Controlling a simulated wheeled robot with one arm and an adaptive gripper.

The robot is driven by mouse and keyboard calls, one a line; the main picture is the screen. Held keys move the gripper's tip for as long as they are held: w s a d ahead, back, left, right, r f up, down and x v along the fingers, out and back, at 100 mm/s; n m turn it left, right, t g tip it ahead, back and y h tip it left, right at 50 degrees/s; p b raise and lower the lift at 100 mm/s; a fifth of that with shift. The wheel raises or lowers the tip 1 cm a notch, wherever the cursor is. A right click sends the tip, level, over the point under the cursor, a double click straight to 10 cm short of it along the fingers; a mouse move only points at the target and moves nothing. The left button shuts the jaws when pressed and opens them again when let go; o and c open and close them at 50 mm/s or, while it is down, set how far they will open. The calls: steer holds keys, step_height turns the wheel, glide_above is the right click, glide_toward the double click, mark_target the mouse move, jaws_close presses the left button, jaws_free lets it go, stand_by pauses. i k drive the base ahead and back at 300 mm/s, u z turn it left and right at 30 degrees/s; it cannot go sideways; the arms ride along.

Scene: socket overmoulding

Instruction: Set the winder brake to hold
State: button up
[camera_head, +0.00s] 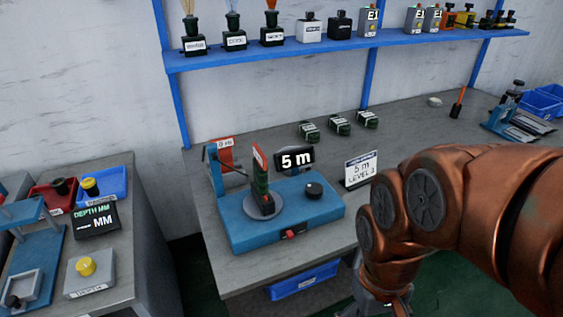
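The winder is a blue box (240,236) on the grey bench in the middle of the view. My copper arm comes in from the right and bends down past the bench front. My gripper is at the bottom edge, mostly cut off, apart from the winder.
A sign (361,168) reading "5 m" stands right of the winder. Several dark green blocks (340,125) lie behind it. A blue shelf (290,46) with bottles runs above. A second bench on the left holds a depth display (96,219). A blue bin (305,281) sits below the bench.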

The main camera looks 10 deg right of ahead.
mark_target(290, 233)
steer(key=z, duration=0.15)
steer(key=k, duration=1)
steer(key=u, duration=1.75)
steer(key=i, duration=0.5)
